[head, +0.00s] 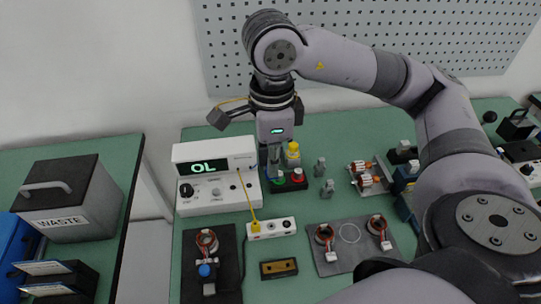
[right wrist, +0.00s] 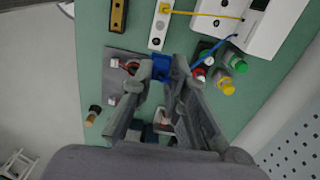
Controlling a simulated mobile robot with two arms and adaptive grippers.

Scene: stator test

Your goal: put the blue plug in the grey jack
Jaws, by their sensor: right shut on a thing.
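The blue plug (right wrist: 161,68) sits between the fingertips of my right gripper (right wrist: 160,75) in the right wrist view. The right gripper is shut on it, and a blue cable runs from it towards the white meter. In the head view my right gripper (head: 272,165) points down beside the meter's right end, above the table, largely hiding the plug. A white jack strip (head: 285,227) lies in front, with a yellow plug (head: 254,227) in its left end and round sockets to the right. I cannot tell which socket is the grey jack. My left gripper is out of view.
The white meter (head: 215,165) reads "OL". A red button (head: 297,175) and a yellow-topped part (head: 293,150) stand close to the right gripper. Small grey parts (head: 320,167) stand to the right. A grey mat (head: 350,258) with coils lies in front.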

